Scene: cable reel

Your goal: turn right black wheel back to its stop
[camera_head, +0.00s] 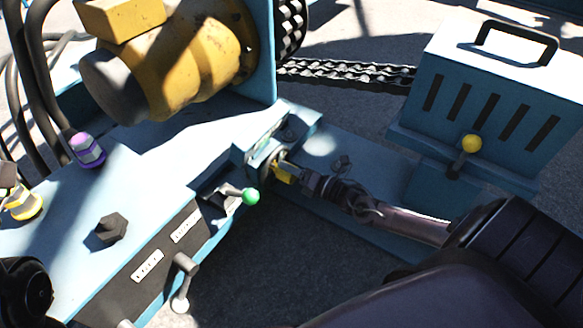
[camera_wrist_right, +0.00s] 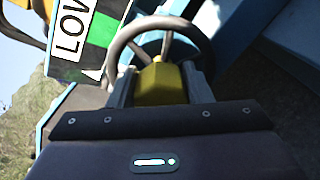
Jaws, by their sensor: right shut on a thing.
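The right black wheel (camera_wrist_right: 160,23) shows in the right wrist view as a dark rim with spokes, just beyond my fingers. A yellow grip (camera_wrist_right: 160,85) on its near side sits between the two fingers of my right gripper (camera_wrist_right: 160,92), which is shut on it. In the head view the wheel is small and mostly hidden at the end of the blue console. There the yellow grip (camera_head: 283,173) shows at the tips of my right gripper (camera_head: 287,171), which reaches in from the lower right. My left gripper is not in view.
A green-knobbed lever (camera_head: 250,197) stands close left of my right gripper. A grey lever (camera_head: 184,275) hangs on the console front. A blue box (camera_head: 480,100) with a yellow-knobbed lever (camera_head: 471,144) is at right. A chain (camera_head: 345,72) and yellow motor (camera_head: 185,60) lie behind.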

